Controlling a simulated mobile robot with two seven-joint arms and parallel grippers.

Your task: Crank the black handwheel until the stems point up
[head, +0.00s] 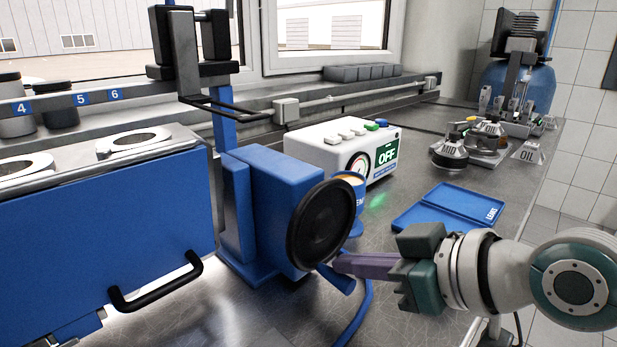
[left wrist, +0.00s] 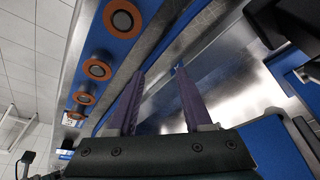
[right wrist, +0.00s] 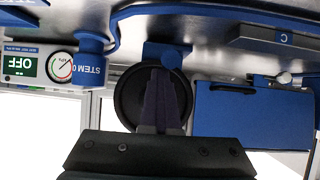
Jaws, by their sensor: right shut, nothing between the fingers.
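The black handwheel (head: 320,225) is on the right face of a blue gearbox block (head: 268,200), in the middle of the head view. My right gripper (head: 338,264) is shut and empty, its fingertips at the wheel's lower right edge; I cannot tell if they touch it. In the right wrist view, which is upside down, the shut fingers (right wrist: 160,75) cover part of the wheel (right wrist: 126,100). My left gripper (left wrist: 160,72) is open and empty near a blue and metal part with orange-ringed round ports (left wrist: 97,69).
A blue panel with a black handle (head: 155,285) stands at left. Behind the wheel are a blue stem cup (head: 357,222) and a white gauge box reading OFF (head: 330,150). A blue tray (head: 450,207) lies right, and a blue hose (head: 362,310) runs below the wheel.

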